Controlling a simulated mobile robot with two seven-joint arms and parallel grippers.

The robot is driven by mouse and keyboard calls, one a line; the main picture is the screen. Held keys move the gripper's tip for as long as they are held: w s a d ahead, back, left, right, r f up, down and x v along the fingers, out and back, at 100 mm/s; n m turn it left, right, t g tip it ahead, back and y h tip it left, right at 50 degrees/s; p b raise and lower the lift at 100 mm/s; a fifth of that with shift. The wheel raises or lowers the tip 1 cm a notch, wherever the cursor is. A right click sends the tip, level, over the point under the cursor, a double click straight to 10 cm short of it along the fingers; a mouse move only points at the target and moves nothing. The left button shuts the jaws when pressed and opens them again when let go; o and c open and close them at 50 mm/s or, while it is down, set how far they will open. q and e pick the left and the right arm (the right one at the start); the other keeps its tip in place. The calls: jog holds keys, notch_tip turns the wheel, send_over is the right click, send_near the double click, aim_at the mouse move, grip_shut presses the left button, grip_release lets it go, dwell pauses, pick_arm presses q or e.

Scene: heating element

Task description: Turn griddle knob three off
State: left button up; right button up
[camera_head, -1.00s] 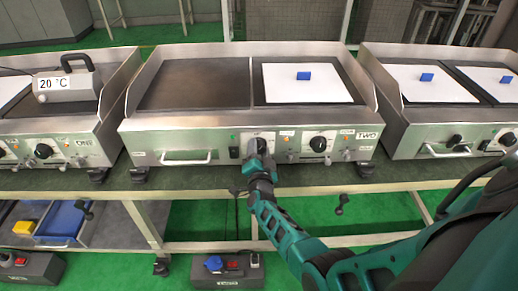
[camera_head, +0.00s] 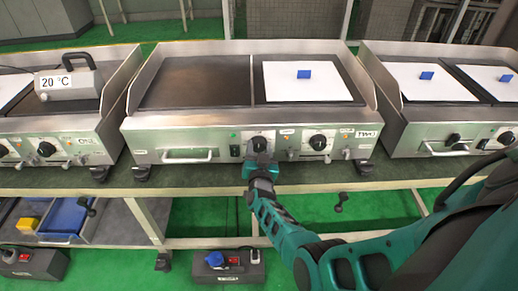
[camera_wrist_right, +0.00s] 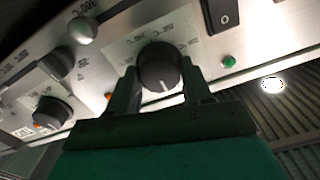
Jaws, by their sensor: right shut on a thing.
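The middle griddle, labelled TWO (camera_head: 366,134), has two black knobs on its steel front. Its left knob (camera_head: 259,144) is above my right gripper (camera_head: 260,161), which reaches up to it from below. In the right wrist view this black knob (camera_wrist_right: 158,66) sits between the two fingers of my right gripper (camera_wrist_right: 160,78), which is shut on it. The fingers hide the knob's lower sides. The printed scale shows above the knob, but the setting is too small to read. My left gripper is not in view.
A black rocker switch (camera_wrist_right: 224,15) and a green lamp (camera_wrist_right: 229,61) are beside the knob. The griddle's right knob (camera_head: 318,142) and a drawer handle (camera_head: 187,157) flank it.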

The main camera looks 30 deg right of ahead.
dwell(0.3)
jog(key=o, duration=1)
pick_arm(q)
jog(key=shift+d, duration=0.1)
pick_arm(e)
jog(key=shift+o, duration=0.2)
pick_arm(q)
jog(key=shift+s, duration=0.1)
pick_arm(e)
jog(key=shift+s, duration=0.1)
